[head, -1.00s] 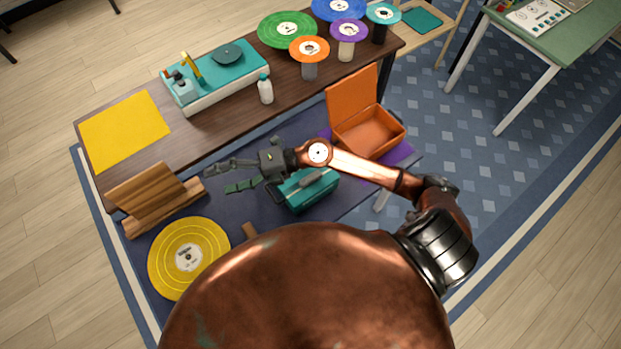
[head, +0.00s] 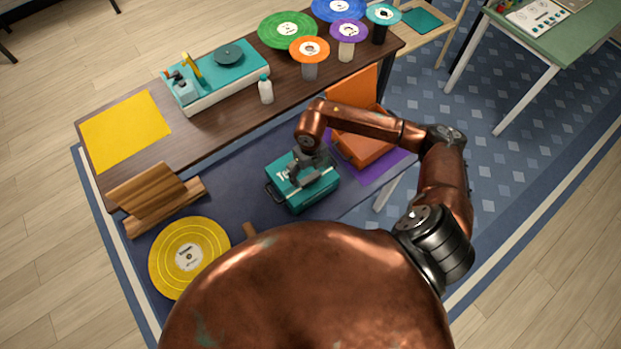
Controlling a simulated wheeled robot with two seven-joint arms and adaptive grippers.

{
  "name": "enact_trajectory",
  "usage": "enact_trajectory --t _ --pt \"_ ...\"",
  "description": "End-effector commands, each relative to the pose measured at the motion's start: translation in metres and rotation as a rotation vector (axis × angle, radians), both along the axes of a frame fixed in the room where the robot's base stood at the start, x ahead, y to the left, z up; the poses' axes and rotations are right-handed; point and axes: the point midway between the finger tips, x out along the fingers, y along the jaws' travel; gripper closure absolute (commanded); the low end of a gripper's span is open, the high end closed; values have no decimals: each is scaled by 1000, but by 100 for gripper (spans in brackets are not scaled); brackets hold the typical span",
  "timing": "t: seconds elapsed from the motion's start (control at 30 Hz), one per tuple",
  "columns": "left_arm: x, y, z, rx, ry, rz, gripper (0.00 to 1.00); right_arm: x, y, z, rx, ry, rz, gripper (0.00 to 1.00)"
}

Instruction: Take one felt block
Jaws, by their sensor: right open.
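I cannot make out a felt block in the head view. My right gripper (head: 303,174) points down over a teal case (head: 318,192) on the dark blue surface, and its arm comes in from the right. It is open, with nothing visible in it. The gripper hides part of the case's top, and I cannot tell whether it touches the case. An open orange case (head: 362,153) with a raised lid stands to the right on a purple mat (head: 388,170), partly behind my arm. My left gripper is not in view.
A brown table (head: 222,128) at the back holds a teal machine (head: 225,84), a white bottle (head: 265,89), a yellow sheet (head: 125,131) and colored discs on stands. A wooden rack (head: 157,199) and a yellow record (head: 189,257) are at left.

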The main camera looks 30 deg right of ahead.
Motion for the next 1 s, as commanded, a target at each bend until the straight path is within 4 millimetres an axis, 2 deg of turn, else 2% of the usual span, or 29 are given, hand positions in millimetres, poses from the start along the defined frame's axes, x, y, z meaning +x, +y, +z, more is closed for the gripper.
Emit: enact_trajectory --t 0.2,0.5,1.0 --pt "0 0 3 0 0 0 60 1 -2 -29 2 2 1 16" --pt "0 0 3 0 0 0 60 1 -2 -35 2 0 2 16" --pt "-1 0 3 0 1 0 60 1 -2 -34 2 0 1 50"
